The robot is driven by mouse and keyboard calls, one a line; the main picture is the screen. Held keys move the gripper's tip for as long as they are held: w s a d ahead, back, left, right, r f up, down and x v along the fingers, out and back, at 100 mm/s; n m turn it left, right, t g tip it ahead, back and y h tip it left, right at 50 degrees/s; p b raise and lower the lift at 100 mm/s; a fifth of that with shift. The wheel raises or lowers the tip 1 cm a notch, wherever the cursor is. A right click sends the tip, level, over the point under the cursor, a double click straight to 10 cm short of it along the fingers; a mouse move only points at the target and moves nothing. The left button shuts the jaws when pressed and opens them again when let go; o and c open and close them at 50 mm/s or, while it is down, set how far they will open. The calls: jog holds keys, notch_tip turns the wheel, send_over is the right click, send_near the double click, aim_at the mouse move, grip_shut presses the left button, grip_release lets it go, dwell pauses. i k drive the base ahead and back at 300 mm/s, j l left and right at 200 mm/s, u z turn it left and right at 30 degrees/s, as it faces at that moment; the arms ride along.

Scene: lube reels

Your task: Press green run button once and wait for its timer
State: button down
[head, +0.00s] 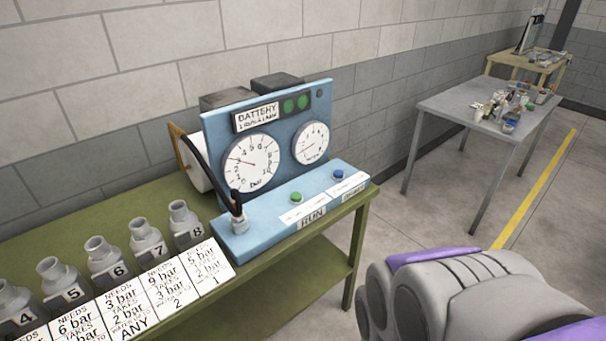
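The green run button (296,198) sits on the sloped front of a blue test panel (228,236), above a RUN label (312,218). A blue button (338,175) is to its right. The panel has two round dials, a larger left one (251,163) and a smaller right one (311,144). A large grey and purple part of my own body fills the lower right, apart from the panel. My gripper's fingers do not show, and nothing is seen touching the green button.
The panel stands on an olive green bench (120,190). Several numbered grey bottles (148,240) stand at left behind white cards (160,288) with bar values. A black hose fitting (237,215) stands on the panel's left. A grey table (450,104) with small items is at back right, with clear floor between.

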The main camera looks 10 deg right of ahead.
aim_at(295, 196)
jog(key=i+j, duration=0.2)
jog(key=j, duration=0.15)
jog(key=i+j+z, duration=0.1)
jog(key=i+j, duration=0.25)
jog(key=j, duration=0.3)
jog(key=i+j+z, duration=0.1)
jog(key=j, duration=0.25)
jog(key=i, duration=0.1)
